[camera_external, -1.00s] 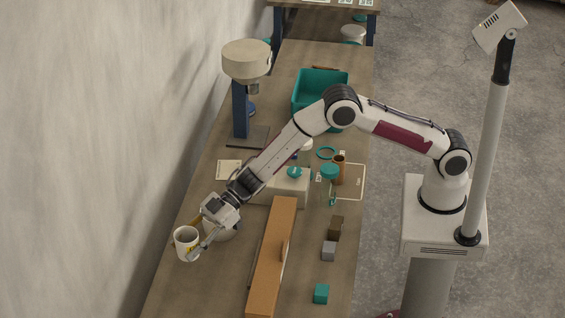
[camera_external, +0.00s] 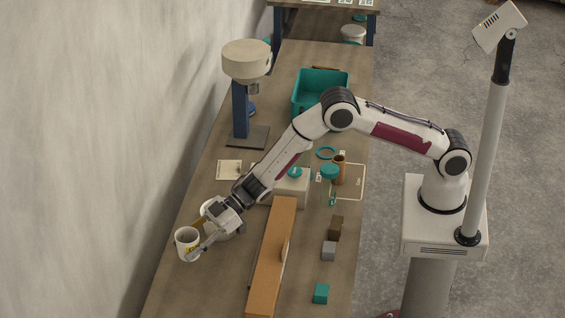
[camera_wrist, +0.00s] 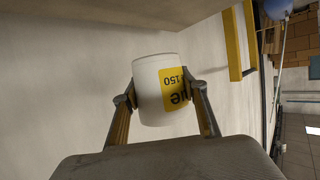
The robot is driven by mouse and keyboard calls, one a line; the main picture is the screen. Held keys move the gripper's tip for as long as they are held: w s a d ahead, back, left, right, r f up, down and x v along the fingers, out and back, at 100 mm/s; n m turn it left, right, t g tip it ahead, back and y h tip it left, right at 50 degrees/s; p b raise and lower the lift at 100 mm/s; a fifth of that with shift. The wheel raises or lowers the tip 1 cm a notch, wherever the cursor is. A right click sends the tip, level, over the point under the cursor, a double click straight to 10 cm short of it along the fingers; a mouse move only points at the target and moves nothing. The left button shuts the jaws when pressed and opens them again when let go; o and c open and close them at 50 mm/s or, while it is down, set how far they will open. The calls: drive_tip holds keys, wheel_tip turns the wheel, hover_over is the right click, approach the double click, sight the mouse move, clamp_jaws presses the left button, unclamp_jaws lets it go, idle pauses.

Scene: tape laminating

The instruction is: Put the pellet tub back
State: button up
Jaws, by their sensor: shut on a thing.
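The pellet tub is a white open-topped tub (camera_external: 187,243) with a yellow label, near the wall side of the bench at the lower left. The tub looks roughly upright in the external view. I cannot tell whether its base touches the bench.
A long orange box (camera_external: 270,265) lies to the right of my gripper. A pale round thing (camera_external: 208,207) is partly hidden behind my wrist. A machine on a blue post (camera_external: 240,108), a teal bin (camera_external: 319,88) and small blocks (camera_external: 321,293) stand on the bench.

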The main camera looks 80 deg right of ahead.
sight(192, 277)
drive_tip(key=shift+o, duration=0.2)
drive_tip(key=shift+f, duration=2.95)
drive_tip(key=shift+f, duration=1.85)
drive_tip(key=shift+f, duration=0.15)
drive_tip(key=o, duration=1.1)
drive_tip(key=shift+s+d, duration=0.1)
drive_tip(key=shift+v, duration=2.3)
drive_tip(key=shift+r, duration=3.7)
